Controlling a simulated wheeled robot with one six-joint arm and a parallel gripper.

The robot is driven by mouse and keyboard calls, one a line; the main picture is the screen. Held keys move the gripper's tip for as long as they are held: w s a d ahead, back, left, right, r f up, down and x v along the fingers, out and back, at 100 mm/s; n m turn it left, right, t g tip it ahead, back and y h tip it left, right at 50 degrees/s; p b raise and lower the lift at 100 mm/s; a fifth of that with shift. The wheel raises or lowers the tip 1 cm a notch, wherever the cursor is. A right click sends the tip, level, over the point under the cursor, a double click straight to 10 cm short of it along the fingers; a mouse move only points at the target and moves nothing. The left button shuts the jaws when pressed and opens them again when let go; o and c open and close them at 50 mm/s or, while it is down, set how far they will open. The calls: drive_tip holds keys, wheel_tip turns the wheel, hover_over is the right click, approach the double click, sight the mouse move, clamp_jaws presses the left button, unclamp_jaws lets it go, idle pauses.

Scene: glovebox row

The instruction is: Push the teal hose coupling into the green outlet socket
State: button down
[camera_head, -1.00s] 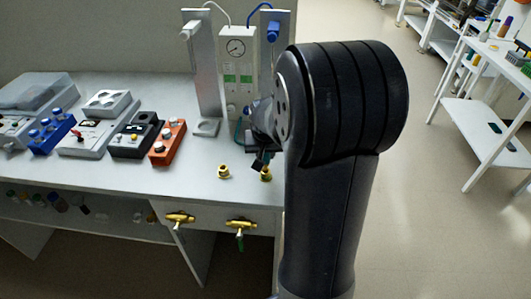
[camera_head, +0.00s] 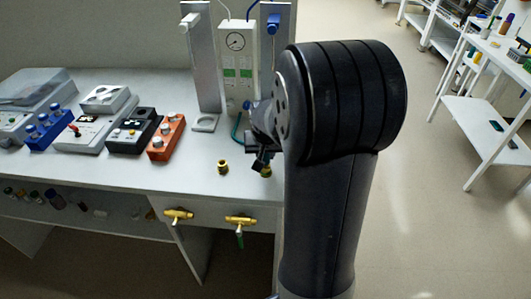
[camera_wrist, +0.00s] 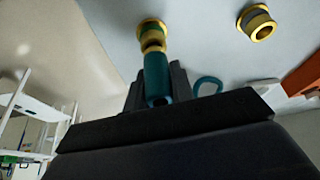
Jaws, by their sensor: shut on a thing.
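My gripper (camera_wrist: 155,88) is shut on the teal hose coupling (camera_wrist: 157,80), which has a brass end pointing away from the fingers. A brass socket with a dark green band (camera_wrist: 151,27) lies straight ahead of that end in the wrist view. The coupling's tip overlaps the socket's near rim there; I cannot tell whether it is inside or only in front. In the head view this socket (camera_head: 266,171) stands at the bench's front right, partly behind my gripper (camera_head: 260,160). The coupling is mostly hidden there.
A second brass socket (camera_head: 223,167) stands to the left. It also shows in the wrist view (camera_wrist: 257,22). Two brass valves (camera_head: 178,215) (camera_head: 240,222) hang on the bench front. An orange box (camera_head: 166,138) and a gauge panel (camera_head: 236,55) stand farther back. Teal hose (camera_head: 236,126) lies behind my gripper.

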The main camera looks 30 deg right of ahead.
drive_tip(key=shift+f+b, duration=0.4)
drive_tip(key=shift+f, duration=0.1)
drive_tip(key=c, duration=1.1)
unclamp_jaws()
drive_tip(key=shift+c, duration=0.2)
drive_tip(key=shift+r, duration=0.15)
drive_tip(key=v, duration=1)
drive_tip(key=shift+r, duration=0.3)
drive_tip(key=x, duration=1)
drive_tip(key=shift+f, duration=0.25)
drive_tip(key=shift+r+p, duration=0.15)
drive_tip(key=shift+p, duration=0.2)
